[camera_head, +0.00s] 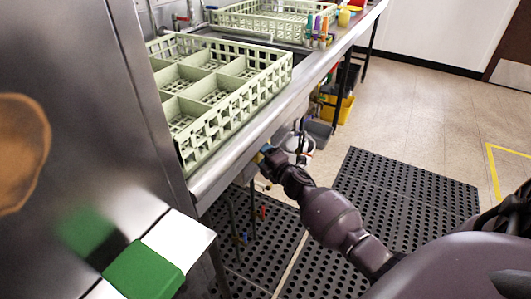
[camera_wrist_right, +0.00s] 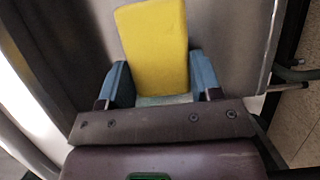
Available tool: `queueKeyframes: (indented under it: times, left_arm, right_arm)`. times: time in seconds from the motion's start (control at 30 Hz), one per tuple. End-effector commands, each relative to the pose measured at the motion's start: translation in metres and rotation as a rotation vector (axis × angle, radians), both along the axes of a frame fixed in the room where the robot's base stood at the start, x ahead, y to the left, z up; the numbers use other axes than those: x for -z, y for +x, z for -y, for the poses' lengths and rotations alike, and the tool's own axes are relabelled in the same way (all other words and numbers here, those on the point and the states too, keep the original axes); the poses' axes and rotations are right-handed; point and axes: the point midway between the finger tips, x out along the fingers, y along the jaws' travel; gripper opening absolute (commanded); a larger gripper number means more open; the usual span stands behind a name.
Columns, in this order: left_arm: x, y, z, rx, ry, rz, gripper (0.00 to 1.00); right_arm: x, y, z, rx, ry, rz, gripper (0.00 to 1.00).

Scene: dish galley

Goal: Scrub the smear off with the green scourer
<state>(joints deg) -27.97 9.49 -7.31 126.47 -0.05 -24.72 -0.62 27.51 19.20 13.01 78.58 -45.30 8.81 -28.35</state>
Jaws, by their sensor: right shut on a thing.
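A brown-orange smear (camera_head: 20,150) is on the upright steel panel at the left of the head view. A green block (camera_head: 143,270), which may be the green scourer, lies at the lower left between two white patches, close to the panel. My right gripper (camera_head: 266,153) is at the front edge of the steel counter, well to the right of the smear and the green block. My left gripper is not in view.
A pale green dish rack (camera_head: 225,105) stands on the steel counter (camera_head: 262,137), with a second rack (camera_head: 270,18) behind it. Colored bottles (camera_head: 318,28) stand beyond. A yellow bucket (camera_head: 345,108) is under the counter. Black perforated mats (camera_head: 400,190) cover the floor.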

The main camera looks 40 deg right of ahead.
Motion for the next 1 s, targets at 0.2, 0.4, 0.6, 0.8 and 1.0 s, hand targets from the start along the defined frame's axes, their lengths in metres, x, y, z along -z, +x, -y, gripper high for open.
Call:
queueKeyframes:
  times: [0.2,0.4,0.6,0.8,1.0]
  left_arm:
    - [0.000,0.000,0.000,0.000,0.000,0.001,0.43]
    - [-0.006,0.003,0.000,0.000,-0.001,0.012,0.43]
    - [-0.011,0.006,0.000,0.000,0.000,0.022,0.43]
    - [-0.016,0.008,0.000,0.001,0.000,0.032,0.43]
    - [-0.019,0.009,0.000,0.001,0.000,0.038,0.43]
  right_arm:
    - [-0.001,0.000,-0.001,-0.003,0.000,0.002,0.40]
    - [-0.002,-0.014,0.005,-0.002,0.000,0.002,0.40]
    - [-0.002,-0.028,0.012,-0.001,0.000,0.003,0.40]
    - [-0.001,-0.043,0.018,-0.001,-0.001,0.002,0.40]
    - [-0.001,-0.054,0.022,-0.002,-0.001,0.002,0.40]
